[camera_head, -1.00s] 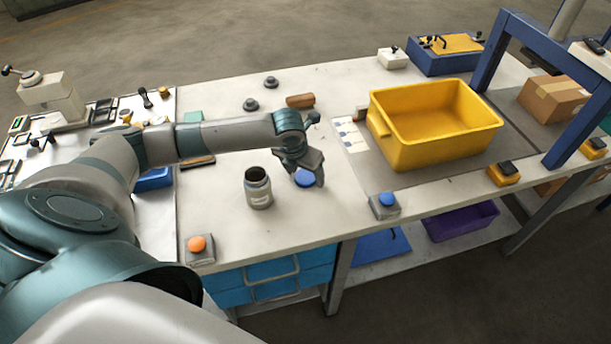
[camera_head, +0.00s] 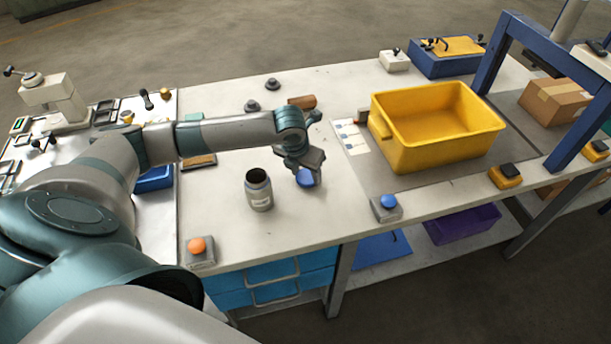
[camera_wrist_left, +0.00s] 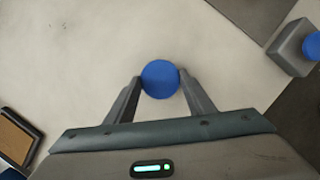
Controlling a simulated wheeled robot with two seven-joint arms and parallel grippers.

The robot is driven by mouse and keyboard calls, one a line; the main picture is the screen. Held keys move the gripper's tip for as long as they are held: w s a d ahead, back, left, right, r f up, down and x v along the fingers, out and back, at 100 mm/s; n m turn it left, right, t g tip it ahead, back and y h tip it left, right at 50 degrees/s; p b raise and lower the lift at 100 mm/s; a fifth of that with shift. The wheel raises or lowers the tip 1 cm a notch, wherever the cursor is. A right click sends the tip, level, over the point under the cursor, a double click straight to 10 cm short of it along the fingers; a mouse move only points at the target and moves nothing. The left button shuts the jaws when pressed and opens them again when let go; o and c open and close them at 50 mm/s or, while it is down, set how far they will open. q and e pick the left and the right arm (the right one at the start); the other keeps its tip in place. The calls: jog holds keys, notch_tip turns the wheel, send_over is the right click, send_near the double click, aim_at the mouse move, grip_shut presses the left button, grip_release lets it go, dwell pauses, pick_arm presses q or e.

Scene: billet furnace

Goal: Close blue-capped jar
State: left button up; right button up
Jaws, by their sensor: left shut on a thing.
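The open grey jar (camera_head: 259,190) stands upright on the white table, its dark mouth facing up. The blue cap (camera_head: 306,178) is to the right of the jar, apart from it. My left gripper (camera_head: 308,180) reaches down over the cap and is shut on it. In the left wrist view the round blue cap (camera_wrist_left: 160,79) sits between the two fingertips of my left gripper (camera_wrist_left: 160,84). I cannot tell whether the cap still touches the table. My right gripper does not show.
A yellow bin (camera_head: 436,128) stands to the right. An orange button box (camera_head: 199,250) and a blue button box (camera_head: 386,206) sit along the front edge. A brown block (camera_head: 301,102) and dark knobs (camera_head: 251,105) lie behind my forearm. Table around the jar is clear.

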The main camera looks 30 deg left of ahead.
aim_at(309, 178)
pick_arm(q)
jog(key=r+b, duration=0.1)
jog(key=d+r, duration=0.1)
jog(key=r, duration=0.1)
jog(key=shift+w+r+b, duration=0.15)
jog(key=shift+w+b, duration=0.05)
jog(key=shift+b, duration=0.15)
jog(key=w+d+r+b, duration=0.3)
jog(key=d+r, duration=0.3)
jog(key=d, duration=0.3)
jog(key=shift+w+d+r, duration=0.35)
jog(key=shift+w, duration=0.2)
